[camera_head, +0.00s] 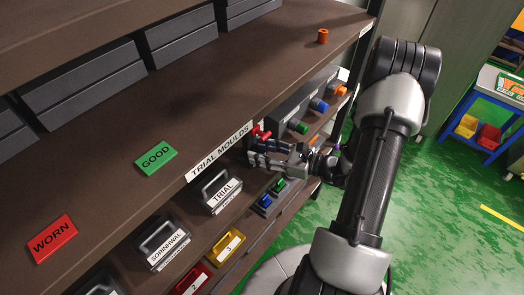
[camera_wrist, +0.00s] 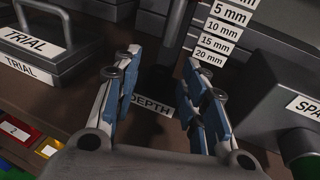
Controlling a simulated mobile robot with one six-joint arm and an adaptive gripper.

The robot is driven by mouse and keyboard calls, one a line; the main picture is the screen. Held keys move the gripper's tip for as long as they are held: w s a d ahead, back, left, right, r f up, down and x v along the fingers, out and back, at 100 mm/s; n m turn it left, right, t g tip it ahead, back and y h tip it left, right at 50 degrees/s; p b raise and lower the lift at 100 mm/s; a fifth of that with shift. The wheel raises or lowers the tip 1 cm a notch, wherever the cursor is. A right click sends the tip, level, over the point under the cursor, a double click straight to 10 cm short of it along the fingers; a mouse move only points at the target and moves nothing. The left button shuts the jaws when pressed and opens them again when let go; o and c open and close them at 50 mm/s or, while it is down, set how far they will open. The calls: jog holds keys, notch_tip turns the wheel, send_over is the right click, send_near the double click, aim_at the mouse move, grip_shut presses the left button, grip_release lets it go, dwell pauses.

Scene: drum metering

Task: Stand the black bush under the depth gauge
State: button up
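My gripper (camera_head: 266,152) reaches in at the edge of the shelf below the TRIAL MOULDS strip. In the wrist view my gripper (camera_wrist: 158,64) has its two fingers well apart. A dark, low shape (camera_wrist: 157,79) lies between the fingers, just behind the DEPTH label (camera_wrist: 150,105); I cannot tell whether it is the black bush or part of the gauge. The depth gauge shows as a dark post (camera_wrist: 174,38) beyond the fingers, with a white millimetre scale (camera_wrist: 219,27) beside it. The gripper hides the gauge's place in the head view.
A TRIAL box (camera_head: 221,192) stands left of the gripper, and a dark housing (camera_wrist: 268,105) is close on its right. An orange bush (camera_head: 322,36) stands on the upper shelf, with GOOD (camera_head: 156,158) and WORN (camera_head: 52,238) plates further left.

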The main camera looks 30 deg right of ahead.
jog(key=shift+r, duration=0.3)
jog(key=p+v, duration=0.2)
jog(key=v, duration=1)
jog(key=shift+f, duration=0.25)
